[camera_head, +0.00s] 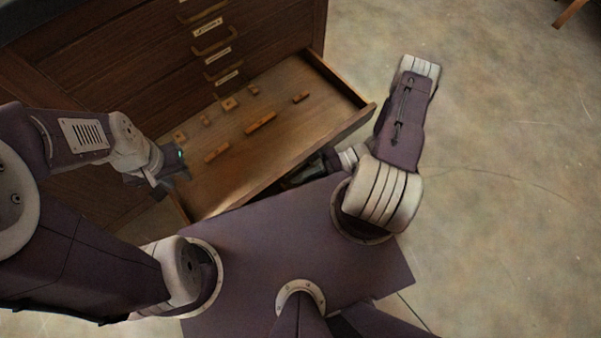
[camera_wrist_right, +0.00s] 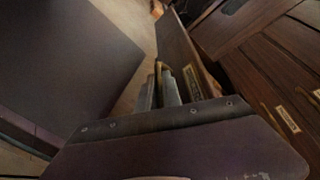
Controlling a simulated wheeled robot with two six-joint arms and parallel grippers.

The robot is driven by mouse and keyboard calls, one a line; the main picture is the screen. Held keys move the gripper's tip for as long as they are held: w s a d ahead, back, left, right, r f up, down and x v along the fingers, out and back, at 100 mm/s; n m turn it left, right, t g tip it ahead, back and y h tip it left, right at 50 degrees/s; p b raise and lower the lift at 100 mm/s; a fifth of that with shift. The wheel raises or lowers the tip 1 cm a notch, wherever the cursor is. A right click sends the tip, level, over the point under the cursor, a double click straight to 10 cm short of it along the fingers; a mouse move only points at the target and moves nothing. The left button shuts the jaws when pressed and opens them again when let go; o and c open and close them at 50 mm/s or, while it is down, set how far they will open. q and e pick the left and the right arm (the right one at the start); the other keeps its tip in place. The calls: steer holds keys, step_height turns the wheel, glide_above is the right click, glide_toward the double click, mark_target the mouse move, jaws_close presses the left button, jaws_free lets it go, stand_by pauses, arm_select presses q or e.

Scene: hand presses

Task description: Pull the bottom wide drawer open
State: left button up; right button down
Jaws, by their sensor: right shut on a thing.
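The bottom wide drawer (camera_head: 255,125) stands pulled out from the dark wooden cabinet (camera_head: 110,70), and its inside shows in the head view. Several small wooden blocks (camera_head: 261,123) lie on its floor. In the right wrist view the drawer front (camera_wrist_right: 178,48) has a label and a brass handle (camera_wrist_right: 159,67). My right gripper (camera_wrist_right: 163,84) is shut on this handle. In the head view the right gripper (camera_head: 302,178) is mostly hidden between the drawer front and my base. My left gripper (camera_head: 163,178) is by the drawer's left side; its jaw gap is unclear.
Labelled drawers with brass handles (camera_head: 211,43) are shut above the open one. My base is close to the drawer front. Bare floor (camera_head: 500,180) lies to the right. A wooden leg (camera_head: 570,12) shows at the top right.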

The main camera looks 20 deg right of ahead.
steer(key=c, duration=1.8)
jaws_free()
steer(key=p+v, duration=0.2)
steer(key=v, duration=0.7)
steer(key=shift+d, duration=0.1)
